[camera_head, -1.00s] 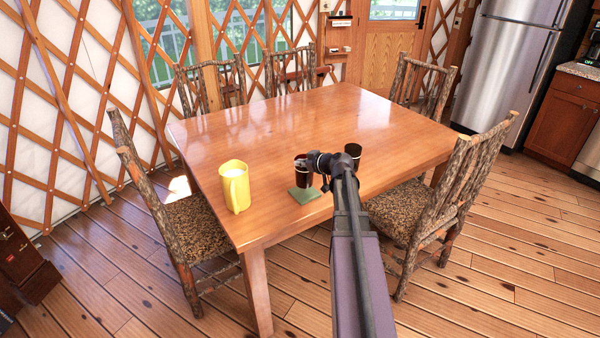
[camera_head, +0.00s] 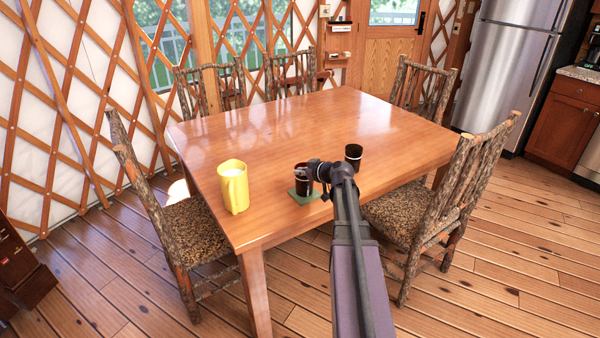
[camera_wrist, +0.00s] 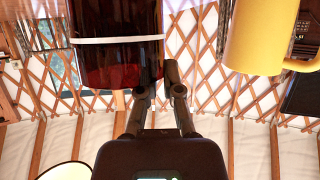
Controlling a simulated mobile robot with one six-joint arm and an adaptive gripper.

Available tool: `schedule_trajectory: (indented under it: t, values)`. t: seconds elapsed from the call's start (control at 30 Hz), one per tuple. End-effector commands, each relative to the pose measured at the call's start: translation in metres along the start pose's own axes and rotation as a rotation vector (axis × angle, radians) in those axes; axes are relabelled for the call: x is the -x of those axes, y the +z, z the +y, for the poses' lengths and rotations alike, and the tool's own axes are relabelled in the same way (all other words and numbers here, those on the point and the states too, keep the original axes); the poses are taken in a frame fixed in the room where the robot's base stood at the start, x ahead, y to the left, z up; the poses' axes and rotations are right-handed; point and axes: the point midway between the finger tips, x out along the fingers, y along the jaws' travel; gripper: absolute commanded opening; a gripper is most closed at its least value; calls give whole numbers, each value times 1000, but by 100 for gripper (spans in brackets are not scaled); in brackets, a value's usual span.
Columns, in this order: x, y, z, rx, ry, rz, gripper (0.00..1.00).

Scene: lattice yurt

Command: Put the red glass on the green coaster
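The red glass (camera_head: 302,184) is dark red and upright, over the green coaster (camera_head: 300,198) near the table's front edge. I cannot tell whether its base touches the coaster, which it partly covers. My gripper (camera_head: 313,173) is at the glass's right side. In the wrist view the red glass (camera_wrist: 115,62) has a pale band and fills the upper left. The fingers of my gripper (camera_wrist: 161,75) are close together at its wall and appear shut on it. The coaster is not seen in the wrist view.
A yellow mug (camera_head: 233,187) stands left of the coaster; it also shows in the wrist view (camera_wrist: 260,38). A second dark glass (camera_head: 353,156) stands right, close to my arm. The back of the wooden table (camera_head: 320,110) is clear. Chairs surround it.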

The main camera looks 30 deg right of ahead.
Motion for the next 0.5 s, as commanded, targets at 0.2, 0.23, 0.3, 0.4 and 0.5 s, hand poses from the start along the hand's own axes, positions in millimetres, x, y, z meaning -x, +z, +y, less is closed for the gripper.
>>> schedule_trajectory:
  t: [0.2,0.23,0.3,0.4,0.5]
  values:
    - [0,0,0,0,0,-1,43]
    - [0,0,0,0,0,-1,43]
    - [0,0,0,0,0,-1,43]
    - [0,0,0,0,0,-1,43]
    - [1,-1,0,0,0,0,43]
